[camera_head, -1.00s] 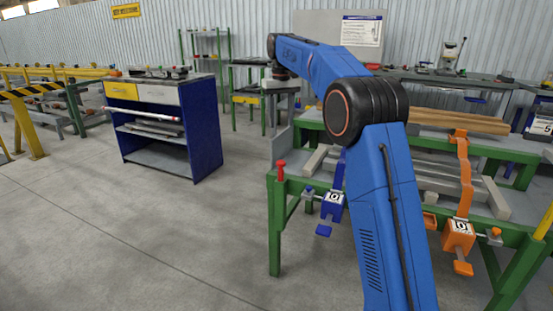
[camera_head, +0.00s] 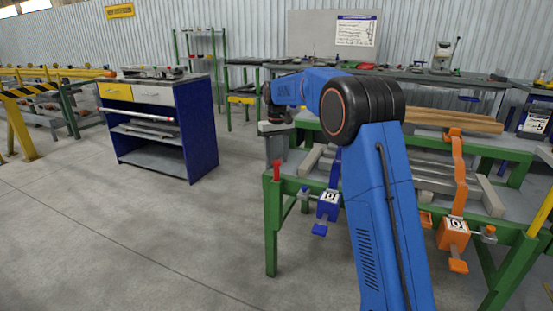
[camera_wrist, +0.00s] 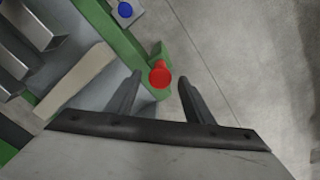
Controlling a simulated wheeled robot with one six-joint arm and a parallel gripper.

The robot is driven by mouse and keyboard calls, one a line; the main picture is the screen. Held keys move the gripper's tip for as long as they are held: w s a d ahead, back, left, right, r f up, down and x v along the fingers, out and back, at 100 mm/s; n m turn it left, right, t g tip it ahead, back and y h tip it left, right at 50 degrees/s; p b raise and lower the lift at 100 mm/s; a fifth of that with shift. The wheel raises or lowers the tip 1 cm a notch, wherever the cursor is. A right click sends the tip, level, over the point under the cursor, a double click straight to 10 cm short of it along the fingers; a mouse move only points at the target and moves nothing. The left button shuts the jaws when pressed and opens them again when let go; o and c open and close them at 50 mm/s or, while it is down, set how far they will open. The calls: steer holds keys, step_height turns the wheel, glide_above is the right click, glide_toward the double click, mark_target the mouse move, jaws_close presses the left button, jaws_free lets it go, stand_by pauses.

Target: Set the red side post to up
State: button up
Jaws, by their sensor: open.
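The red side post (camera_head: 277,170) is a short peg with a wider head at the near left corner of the green runout table (camera_head: 271,225). It looks upright in the head view, but how far it is raised is hard to tell. In the wrist view the red post (camera_wrist: 160,74) is seen from above, between my two open fingertips. My gripper (camera_wrist: 160,80) is open and empty, with a gap on each side of the post.
A blue clamp (camera_head: 327,205) and an orange clamp (camera_head: 454,233) sit on the table's front rail, right of the post. Pale bars (camera_head: 425,172) lie on the table. A blue cabinet (camera_head: 200,140) stands to the left, with clear floor between.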

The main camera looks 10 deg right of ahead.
steer(key=shift+f, duration=0.3)
steer(key=shift+c, duration=0.5)
